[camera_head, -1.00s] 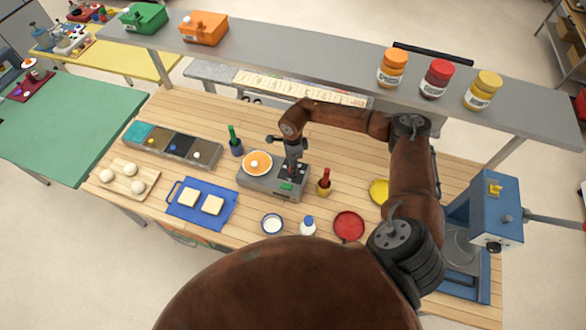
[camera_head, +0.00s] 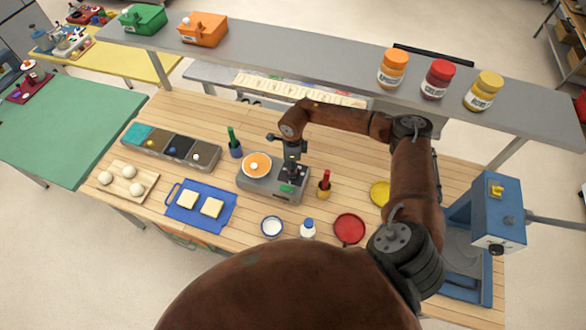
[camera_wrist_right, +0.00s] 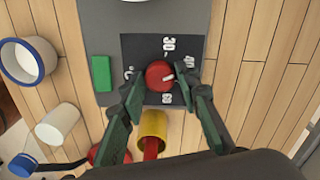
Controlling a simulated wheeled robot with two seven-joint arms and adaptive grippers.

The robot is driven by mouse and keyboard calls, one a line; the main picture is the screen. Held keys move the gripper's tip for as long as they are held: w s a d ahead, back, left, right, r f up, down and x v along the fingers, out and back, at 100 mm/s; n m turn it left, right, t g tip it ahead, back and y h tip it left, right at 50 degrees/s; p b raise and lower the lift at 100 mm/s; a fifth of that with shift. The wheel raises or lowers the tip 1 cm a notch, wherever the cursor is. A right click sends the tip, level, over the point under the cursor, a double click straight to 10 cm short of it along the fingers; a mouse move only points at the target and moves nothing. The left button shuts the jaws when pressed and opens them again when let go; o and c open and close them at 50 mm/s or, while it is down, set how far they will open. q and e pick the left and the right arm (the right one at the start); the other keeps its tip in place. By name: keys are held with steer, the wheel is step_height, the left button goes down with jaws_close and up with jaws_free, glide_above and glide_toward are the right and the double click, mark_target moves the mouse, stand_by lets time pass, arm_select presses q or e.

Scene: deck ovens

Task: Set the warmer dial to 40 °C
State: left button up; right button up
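A white mark on the dial points right and slightly up in that view. My right gripper (camera_wrist_right: 165,82) is open over the panel, one finger on each side of the dial, with gaps visible. It also shows in the head view (camera_head: 291,172). My left gripper is out of view.
A yellow pot (camera_head: 323,193) with a red handle stands close right of the warmer. A white bowl (camera_head: 272,227), a bottle (camera_head: 307,229) and a red pan (camera_head: 349,228) lie in front. A green-handled item in a blue pot (camera_head: 235,147) stands behind left.

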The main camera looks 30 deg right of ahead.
steer(key=shift+o, duration=1.3)
step_height(320, 180, up, 12)
steer(key=shift+w+d, duration=0.15)
